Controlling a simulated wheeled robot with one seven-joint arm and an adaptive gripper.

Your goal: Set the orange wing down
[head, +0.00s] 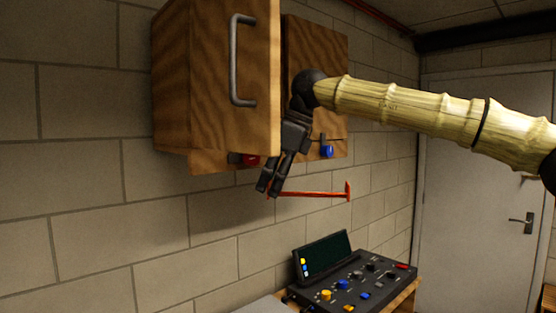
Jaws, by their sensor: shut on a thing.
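My gripper (269,189) hangs from the arm, pointing down, in front of the block wall and just below the wooden cabinet. It is shut on one end of the orange wing (312,194), a thin bar with a short upright plate at its right end. The wing sticks out to the right of the fingers, roughly level, in the air. The fingers hide its left end. No surface touches the wing in this view.
The wooden cabinet (215,75) with a metal handle (233,60) is close to my gripper. A blue knob (327,151) and a red part (245,159) show beneath it. Below right, a control console (350,285) with a screen (322,256) sits on a wooden table. A door (480,150) is at right.

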